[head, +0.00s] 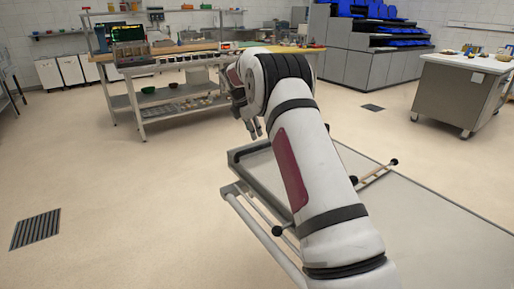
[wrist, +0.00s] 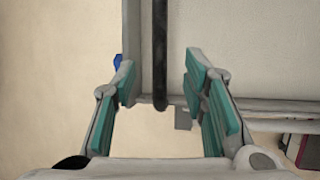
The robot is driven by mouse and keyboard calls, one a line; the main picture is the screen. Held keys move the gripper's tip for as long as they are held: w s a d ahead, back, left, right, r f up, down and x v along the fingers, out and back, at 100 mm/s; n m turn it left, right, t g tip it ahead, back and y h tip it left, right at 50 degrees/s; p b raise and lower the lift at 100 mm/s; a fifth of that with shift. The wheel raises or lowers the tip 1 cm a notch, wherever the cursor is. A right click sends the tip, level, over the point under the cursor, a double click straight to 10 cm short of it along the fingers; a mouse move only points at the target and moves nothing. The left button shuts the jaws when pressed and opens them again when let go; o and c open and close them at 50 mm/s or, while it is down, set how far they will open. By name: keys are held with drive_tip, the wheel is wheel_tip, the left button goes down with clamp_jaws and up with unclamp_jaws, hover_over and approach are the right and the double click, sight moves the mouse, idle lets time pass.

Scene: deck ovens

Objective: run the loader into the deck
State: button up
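The loader (head: 440,225) is a long, pale flat bed with a grey metal frame, low in front of me at the right. A crossbar (head: 378,175) with a black knob at its end stands over the bed. My gripper (head: 255,129) is above the loader's far left corner, partly hidden by my arm. In the wrist view the gripper (wrist: 160,80) is open, teal pads apart. A dark rod (wrist: 160,45) lies between the pads, with visible space on both sides. The loader's pale bed also shows in the wrist view (wrist: 245,50). No deck oven opening is visible.
A workbench with shelves (head: 175,105) stands at the back left. A grey steel cabinet (head: 455,95) on casters is at the right, and stepped grey units with blue items (head: 365,55) are behind. A floor grate (head: 35,230) lies at left. The left floor is clear.

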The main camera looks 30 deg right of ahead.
sight(257, 144)
drive_tip(key=b+x, duration=0.1)
drive_tip(key=x, duration=0.9)
drive_tip(key=shift+b, duration=0.3)
clamp_jaws()
